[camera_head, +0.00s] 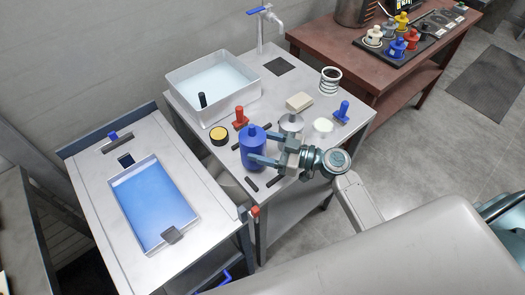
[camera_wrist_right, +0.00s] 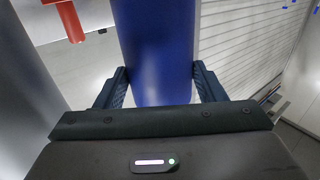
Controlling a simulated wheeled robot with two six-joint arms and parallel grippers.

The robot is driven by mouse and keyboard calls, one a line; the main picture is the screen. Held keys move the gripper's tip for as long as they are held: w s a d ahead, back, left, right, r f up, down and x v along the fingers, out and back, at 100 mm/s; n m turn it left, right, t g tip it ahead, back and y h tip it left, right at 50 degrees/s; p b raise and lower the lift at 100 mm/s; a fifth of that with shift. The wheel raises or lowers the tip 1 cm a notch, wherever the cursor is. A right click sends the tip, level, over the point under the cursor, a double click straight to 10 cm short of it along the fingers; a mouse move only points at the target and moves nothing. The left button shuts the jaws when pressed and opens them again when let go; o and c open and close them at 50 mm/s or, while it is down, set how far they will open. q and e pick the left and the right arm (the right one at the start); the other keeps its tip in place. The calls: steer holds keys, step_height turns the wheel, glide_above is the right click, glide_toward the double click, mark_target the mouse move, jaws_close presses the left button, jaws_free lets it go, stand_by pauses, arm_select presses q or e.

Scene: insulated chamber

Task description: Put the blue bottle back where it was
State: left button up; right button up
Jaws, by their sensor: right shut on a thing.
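The blue bottle (camera_head: 253,152) is upright at the front edge of the grey metal table in the head view. My right gripper (camera_head: 262,150) comes in from the right and is shut on the bottle, one finger on each side. In the right wrist view the bottle (camera_wrist_right: 157,50) fills the middle between the two dark fingers (camera_wrist_right: 160,88). Whether the bottle's base touches the table top is hard to tell. My left gripper is not in view.
On the grey table (camera_head: 180,100) stand a white basin (camera_head: 178,88), a red-topped item (camera_head: 240,118), a yellow-topped round jar (camera_head: 219,135), a silver pot (camera_head: 291,122) and a blue stopper (camera_head: 342,111). Left is a table with a blue tray (camera_head: 150,205). Several coloured bottles stand on the brown table (camera_head: 320,38).

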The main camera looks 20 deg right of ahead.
mark_target(265, 155)
steer(key=shift+a+f, duration=0.1)
steer(key=shift+f, duration=1.3)
steer(key=shift+s+f+b, duration=0.1)
steer(key=shift+f+b, duration=0.05)
steer(key=shift+b, duration=0.15)
steer(key=o, duration=1.3)
steer(key=shift+c, duration=0.2)
steer(key=shift+r+p, duration=0.2)
steer(key=shift+p, duration=0.1)
steer(key=shift+s+d+f+b, duration=0.15)
steer(key=shift+d+f+b, duration=0.1)
steer(key=shift+b, duration=0.05)
steer(key=b+v, duration=0.5)
steer(key=v, duration=0.6)
steer(key=shift+s+r, duration=0.15)
